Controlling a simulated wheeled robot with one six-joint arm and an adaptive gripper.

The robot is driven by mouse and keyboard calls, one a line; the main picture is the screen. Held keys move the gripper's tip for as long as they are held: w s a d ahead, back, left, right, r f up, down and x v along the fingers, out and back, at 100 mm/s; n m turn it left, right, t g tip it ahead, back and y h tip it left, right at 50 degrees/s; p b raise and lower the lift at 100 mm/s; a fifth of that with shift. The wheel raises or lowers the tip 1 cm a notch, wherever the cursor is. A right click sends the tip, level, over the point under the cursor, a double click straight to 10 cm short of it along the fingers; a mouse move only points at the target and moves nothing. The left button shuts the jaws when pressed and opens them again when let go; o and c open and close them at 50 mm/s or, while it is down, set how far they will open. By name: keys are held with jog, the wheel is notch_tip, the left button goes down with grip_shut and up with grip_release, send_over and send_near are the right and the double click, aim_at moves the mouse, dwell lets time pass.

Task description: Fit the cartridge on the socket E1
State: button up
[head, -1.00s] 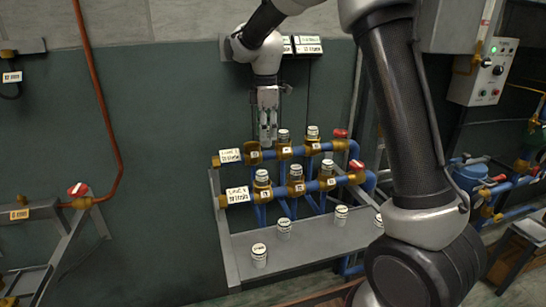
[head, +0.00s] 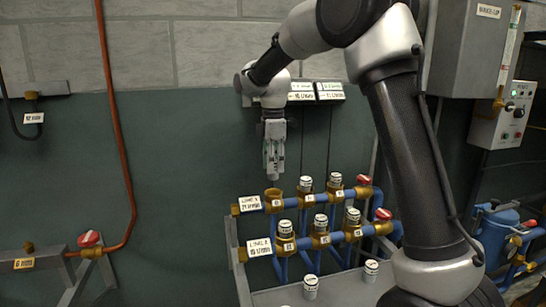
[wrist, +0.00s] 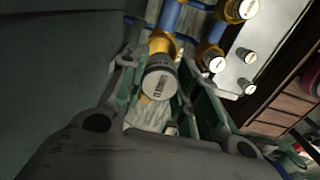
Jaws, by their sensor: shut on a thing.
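My gripper (head: 273,170) points down in the head view, just above the leftmost brass socket (head: 273,198) of the upper row. That socket shows an open top with no cap, and its small tag is too blurred to confirm as E1. In the wrist view my gripper's green fingers are shut around a cartridge (wrist: 160,84) with a pale lettered cap and dark rim. A brass fitting (wrist: 161,44) shows just beyond the cartridge. A visible gap separates the fingertips from the socket in the head view. The cartridge's lower end is hidden.
Capped cartridges stand in the neighbouring upper sockets (head: 305,184) and in the lower row (head: 286,229). Loose cartridges (head: 310,286) stand on the grey shelf (head: 268,298). Red valve handles (head: 364,180) are at the right pipe ends.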

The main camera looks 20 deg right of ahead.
aim_at(273, 178)
jog(key=shift+f, duration=1.8)
jog(key=shift+f, duration=0.55)
jog(key=shift+f, duration=0.35)
jog(key=shift+f, duration=0.25)
jog(key=shift+f, duration=0.5)
jog(key=o, duration=1.2)
jog(key=shift+c, duration=0.2)
notch_tip(273, 178, up, 12)
